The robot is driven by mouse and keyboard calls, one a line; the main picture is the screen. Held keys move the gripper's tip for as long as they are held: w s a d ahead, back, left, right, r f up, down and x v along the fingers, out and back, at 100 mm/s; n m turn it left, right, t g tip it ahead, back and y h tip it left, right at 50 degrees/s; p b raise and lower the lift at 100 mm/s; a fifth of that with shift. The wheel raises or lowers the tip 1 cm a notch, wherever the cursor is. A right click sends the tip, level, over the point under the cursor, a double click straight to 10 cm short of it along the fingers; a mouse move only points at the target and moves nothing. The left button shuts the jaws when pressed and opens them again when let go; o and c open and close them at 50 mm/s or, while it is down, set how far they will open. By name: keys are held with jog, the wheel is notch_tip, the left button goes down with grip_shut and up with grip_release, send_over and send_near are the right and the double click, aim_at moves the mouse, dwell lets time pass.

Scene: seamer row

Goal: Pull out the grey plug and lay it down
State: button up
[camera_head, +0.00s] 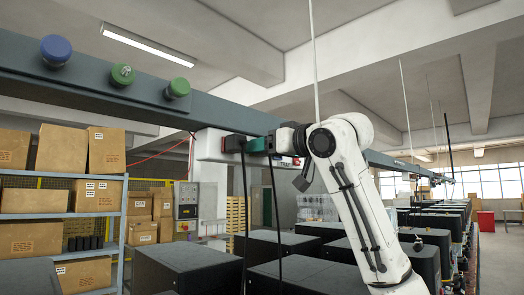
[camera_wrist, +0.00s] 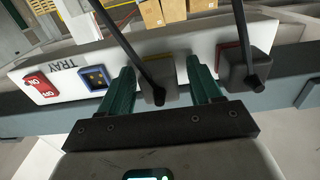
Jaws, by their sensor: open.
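A grey plug (camera_wrist: 157,95) with a black cable sits in a yellow-edged socket on the white panel (camera_wrist: 205,45) in the wrist view. My gripper (camera_wrist: 161,66) is open, with one green finger on each side of this plug and a gap showing beside it. A second dark grey plug (camera_wrist: 236,74), also with a cable, sits in a red-edged socket to the right, outside the fingers. In the head view my gripper (camera_head: 258,146) is at the panel (camera_head: 208,146), next to the red-edged plug (camera_head: 233,144); the plug between the fingers is hidden there.
The panel also carries a red switch (camera_wrist: 40,88) and an empty blue socket (camera_wrist: 94,77). The panel hangs at a long grey beam (camera_head: 120,95) with blue and green knobs. Black boxes (camera_head: 190,265) stand below, with flat tops. Shelves with cartons (camera_head: 60,148) are at left.

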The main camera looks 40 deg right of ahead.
grip_shut()
dwell(0.5)
jog(key=shift+s, duration=0.2)
jog(key=shift+s+d+b, duration=0.15)
jog(key=shift+s+b, duration=0.8)
jog(key=shift+s, duration=1.85)
